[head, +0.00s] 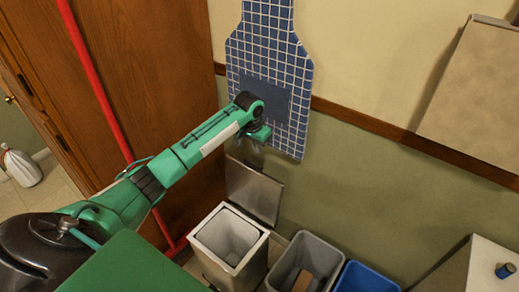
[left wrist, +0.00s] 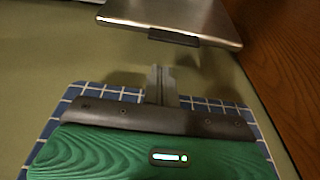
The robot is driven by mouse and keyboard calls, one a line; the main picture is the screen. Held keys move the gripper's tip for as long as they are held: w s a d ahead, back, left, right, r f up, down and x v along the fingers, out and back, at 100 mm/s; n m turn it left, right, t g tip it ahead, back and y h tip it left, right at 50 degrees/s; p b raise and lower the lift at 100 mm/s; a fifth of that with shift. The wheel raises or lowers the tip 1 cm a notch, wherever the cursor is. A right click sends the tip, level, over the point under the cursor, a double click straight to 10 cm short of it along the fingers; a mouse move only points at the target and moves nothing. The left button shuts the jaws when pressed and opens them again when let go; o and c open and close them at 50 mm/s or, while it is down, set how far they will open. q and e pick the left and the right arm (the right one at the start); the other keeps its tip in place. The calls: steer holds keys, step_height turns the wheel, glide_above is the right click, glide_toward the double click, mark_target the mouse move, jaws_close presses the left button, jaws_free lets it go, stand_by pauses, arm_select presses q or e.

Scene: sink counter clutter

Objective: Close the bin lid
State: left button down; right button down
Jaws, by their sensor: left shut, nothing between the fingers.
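The bin (head: 262,247) is pale with a square opening and a grey-white inner liner, at the bottom centre of the head view. Its metal lid (head: 253,190) stands open, upright behind the opening near the wall. The lid (left wrist: 175,14) also shows at the top of the left wrist view, with a dark tab on its edge. My right gripper is not in view.
A grey bin (head: 283,268) and a blue bin (head: 366,278) stand to the right. A red pole (head: 96,80) leans by the wooden door (head: 150,60). A pale cabinet (head: 480,262) is at the lower right.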

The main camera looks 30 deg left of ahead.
arm_select(q)
step_height(320, 180, down, 9)
steer(key=w, duration=0.1)
steer(key=shift+w, duration=0.3)
steer(key=shift+s+d+r, duration=0.1)
steer(key=shift+r, duration=0.05)
